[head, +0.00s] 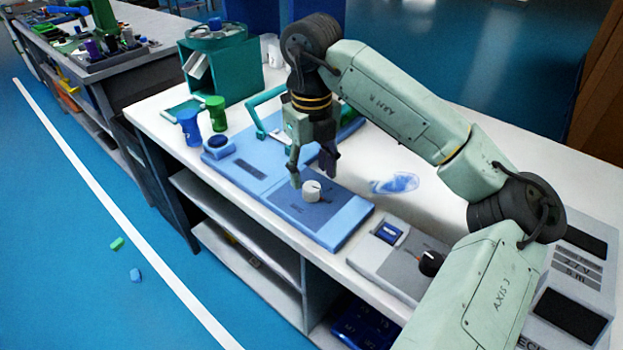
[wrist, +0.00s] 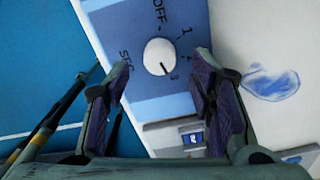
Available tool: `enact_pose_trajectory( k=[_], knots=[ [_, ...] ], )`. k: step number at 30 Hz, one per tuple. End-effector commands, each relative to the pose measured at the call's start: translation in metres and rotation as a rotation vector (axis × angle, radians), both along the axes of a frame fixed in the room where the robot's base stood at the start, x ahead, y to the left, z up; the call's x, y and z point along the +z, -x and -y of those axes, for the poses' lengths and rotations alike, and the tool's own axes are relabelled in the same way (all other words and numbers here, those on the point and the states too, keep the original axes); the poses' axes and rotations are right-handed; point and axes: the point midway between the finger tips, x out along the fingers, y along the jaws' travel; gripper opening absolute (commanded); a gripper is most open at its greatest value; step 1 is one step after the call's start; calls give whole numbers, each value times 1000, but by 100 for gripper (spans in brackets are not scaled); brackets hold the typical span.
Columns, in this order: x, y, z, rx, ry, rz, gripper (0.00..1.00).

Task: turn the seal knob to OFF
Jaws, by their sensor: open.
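The seal knob (head: 311,190) is white and round, on a grey panel of the blue sealer (head: 345,225). In the wrist view the knob (wrist: 155,52) has a dark pointer line aimed at the lower right, near the mark that looks like 3. The OFF label (wrist: 158,12) is at the top, with 1 and 2 to the right and SEC at the lower left. My gripper (head: 313,172) is open and empty just above the knob, pointing down. In the wrist view its fingers (wrist: 160,75) stand either side of the knob; contact is not visible.
A grey device with a black knob (head: 431,263) and blue switch (head: 389,233) sits to the right. A clear bluish bag-like thing (head: 395,183) lies behind the sealer. Blue (head: 188,127) and green (head: 215,112) cups and a teal box (head: 225,65) stand to the left.

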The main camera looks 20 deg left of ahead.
Motion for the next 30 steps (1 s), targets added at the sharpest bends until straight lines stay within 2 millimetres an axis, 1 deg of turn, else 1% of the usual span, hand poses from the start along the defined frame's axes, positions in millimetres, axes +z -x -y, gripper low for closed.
enact_pose_trajectory(
  k=[3, 7, 12, 18, 20, 30],
  knots=[
    [-18, 1, 0, 1, -1, -3, 50],
    [-31, 1, 0, 2, 0, -2, 50],
    [-38, 1, 0, 2, -1, 0, 50],
    [-38, 1, 0, 2, -1, 1, 50],
    [-38, 1, 0, 2, -1, 0, 47],
    [-38, 1, 0, 2, -1, 0, 24]
  ],
)
